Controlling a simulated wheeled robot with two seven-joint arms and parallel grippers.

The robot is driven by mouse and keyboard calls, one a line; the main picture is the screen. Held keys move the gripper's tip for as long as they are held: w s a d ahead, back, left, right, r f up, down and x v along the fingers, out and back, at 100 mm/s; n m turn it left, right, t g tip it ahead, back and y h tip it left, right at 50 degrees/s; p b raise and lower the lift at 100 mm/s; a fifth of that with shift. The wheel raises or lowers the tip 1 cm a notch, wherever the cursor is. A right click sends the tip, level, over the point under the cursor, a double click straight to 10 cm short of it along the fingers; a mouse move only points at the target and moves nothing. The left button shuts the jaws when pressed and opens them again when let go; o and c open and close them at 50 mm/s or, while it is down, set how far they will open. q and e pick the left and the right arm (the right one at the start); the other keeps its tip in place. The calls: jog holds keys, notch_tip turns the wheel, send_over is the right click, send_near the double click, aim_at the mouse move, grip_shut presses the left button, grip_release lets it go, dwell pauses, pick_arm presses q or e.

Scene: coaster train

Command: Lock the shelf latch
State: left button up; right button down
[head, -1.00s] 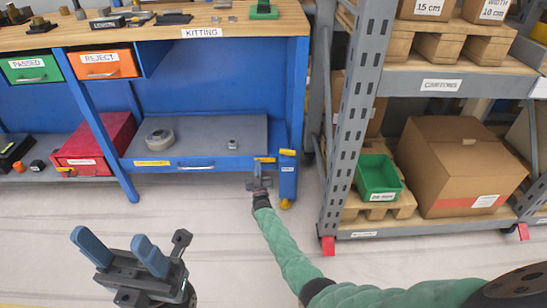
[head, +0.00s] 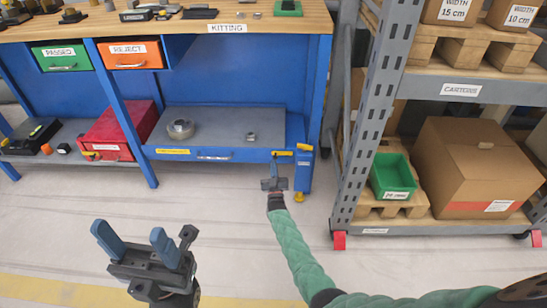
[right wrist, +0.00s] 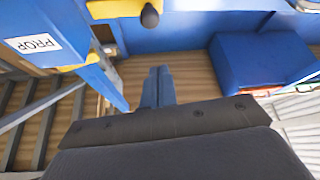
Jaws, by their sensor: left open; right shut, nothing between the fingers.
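A yellow latch lever (head: 283,153) sits at the right end of the front edge of the bench's lower shelf (head: 238,122). In the right wrist view a yellow bar (right wrist: 112,8) with a dark ball knob (right wrist: 150,17) is at the top. My right gripper (head: 274,184) is just below the lever in the head view and apart from it. Its blue fingers (right wrist: 159,86) are shut and empty, below the knob in the wrist picture. My left gripper (head: 135,240) is open and empty over the floor at lower left.
A blue post (head: 303,175) with a yellow top stands right beside the lever; a blue piece labelled PROP (right wrist: 35,43) shows in the wrist view. A red box (head: 120,130) is on the lower shelf. A grey rack (head: 372,130) with cartons stands at right. The floor in front is clear.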

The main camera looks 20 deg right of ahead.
jog(key=shift+v, duration=2.25)
jog(key=shift+a, duration=0.15)
jog(key=shift+r, duration=0.1)
